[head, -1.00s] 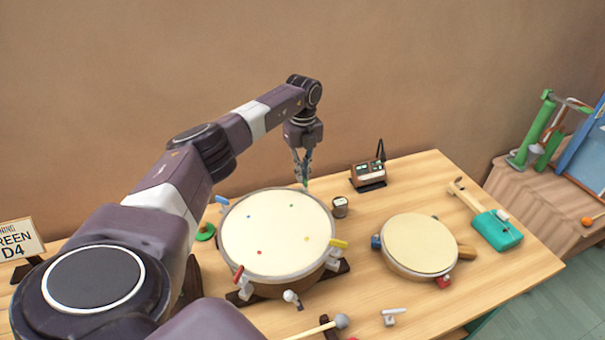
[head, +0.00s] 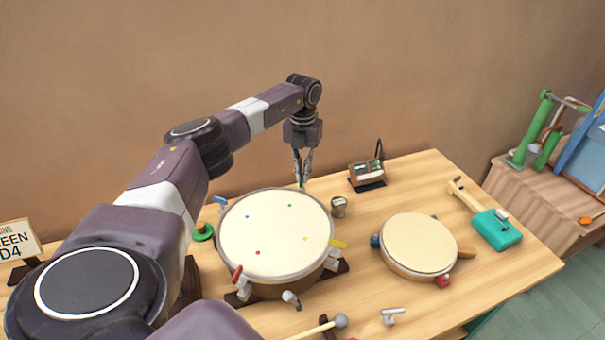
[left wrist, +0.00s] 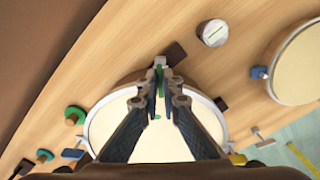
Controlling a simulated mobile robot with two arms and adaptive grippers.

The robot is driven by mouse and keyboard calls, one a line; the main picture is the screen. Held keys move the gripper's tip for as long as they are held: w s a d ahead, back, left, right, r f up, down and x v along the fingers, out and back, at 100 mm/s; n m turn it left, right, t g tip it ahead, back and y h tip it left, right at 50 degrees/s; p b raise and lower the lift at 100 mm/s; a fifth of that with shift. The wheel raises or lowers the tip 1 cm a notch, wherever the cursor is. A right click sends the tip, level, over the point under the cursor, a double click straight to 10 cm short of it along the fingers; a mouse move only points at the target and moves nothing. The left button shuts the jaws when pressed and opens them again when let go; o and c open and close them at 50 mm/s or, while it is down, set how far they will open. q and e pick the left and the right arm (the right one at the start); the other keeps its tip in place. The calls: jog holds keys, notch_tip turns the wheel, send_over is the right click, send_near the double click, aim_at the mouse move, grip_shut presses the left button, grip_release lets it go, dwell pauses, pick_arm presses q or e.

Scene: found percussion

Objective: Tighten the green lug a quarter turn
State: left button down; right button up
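The large drum (head: 275,235) stands on the table with coloured dots on its pale head and coloured lugs round its rim. The green lug (left wrist: 159,76) is at the drum's far edge, and its handle shows as a narrow green bar in the left wrist view. My left gripper (head: 303,183) points down over that edge. In the left wrist view, its fingers (left wrist: 160,84) converge on both sides of the green handle and look closed on it. In the head view the fingertips mostly hide this lug. My right gripper is out of view.
A small drum (head: 418,244) stands to the right. A mallet (head: 340,321) and a loose drum key (head: 392,315) lie in front. A green disc-shaped thing (head: 203,232) is left.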

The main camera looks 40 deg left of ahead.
pick_arm(q)
jog(key=shift+m, duration=0.3)
jog(key=c, duration=2.2)
grip_release()
jog(key=shift+o, duration=0.2)
jog(key=shift+r, duration=0.1)
notch_tip(320, 180, up, 12)
